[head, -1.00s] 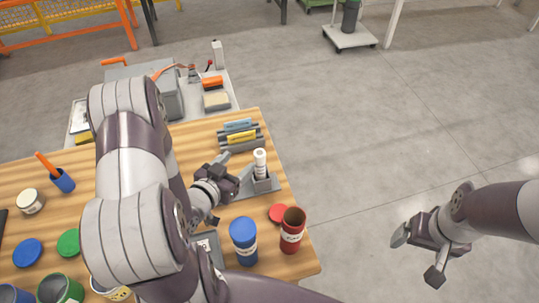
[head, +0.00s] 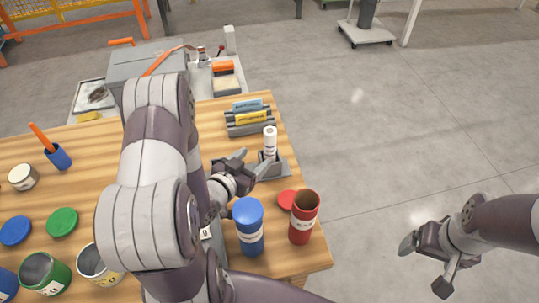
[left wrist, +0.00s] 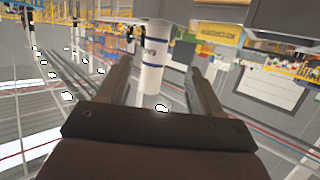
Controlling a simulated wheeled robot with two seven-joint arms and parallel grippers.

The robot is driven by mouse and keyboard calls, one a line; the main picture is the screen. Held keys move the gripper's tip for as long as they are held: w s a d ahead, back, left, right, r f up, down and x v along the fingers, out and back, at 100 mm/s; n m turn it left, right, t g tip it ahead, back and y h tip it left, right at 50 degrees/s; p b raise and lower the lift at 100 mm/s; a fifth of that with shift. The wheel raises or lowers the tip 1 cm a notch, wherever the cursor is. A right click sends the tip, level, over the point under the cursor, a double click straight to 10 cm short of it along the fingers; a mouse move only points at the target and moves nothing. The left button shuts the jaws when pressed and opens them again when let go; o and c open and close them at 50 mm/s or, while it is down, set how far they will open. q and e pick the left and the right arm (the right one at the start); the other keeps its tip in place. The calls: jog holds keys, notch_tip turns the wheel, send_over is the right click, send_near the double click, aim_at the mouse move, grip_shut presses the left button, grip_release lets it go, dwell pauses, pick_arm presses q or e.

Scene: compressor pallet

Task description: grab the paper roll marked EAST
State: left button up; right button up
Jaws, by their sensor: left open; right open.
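A white paper roll (head: 269,143) stands upright in a grey holder (head: 275,167) near the right edge of the wooden table. In the left wrist view the roll (left wrist: 153,60) shows blue bands and dark lettering too blurred to read. My left gripper (head: 254,162) is open, just left of the roll and its holder. In the left wrist view the roll appears between the two spread fingers (left wrist: 160,70), with gaps on both sides; I see no contact. My right gripper (head: 426,265) is open and empty, off the table to the right.
A blue cylinder (head: 249,230) and an open red cylinder (head: 303,218) stand in front of the holder, with a red lid (head: 287,199) beside it. A rack with blue and yellow labelled bars (head: 250,120) lies behind. Open floor (head: 400,140) lies to the right.

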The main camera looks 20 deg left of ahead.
aim_at(273, 145)
pick_arm(q)
jog(key=x, duration=1)
jog(key=shift+w+d+p, duration=0.1)
jog(key=shift+d+p, duration=0.25)
jog(key=shift+p, duration=0.05)
jog(key=c, duration=1.1)
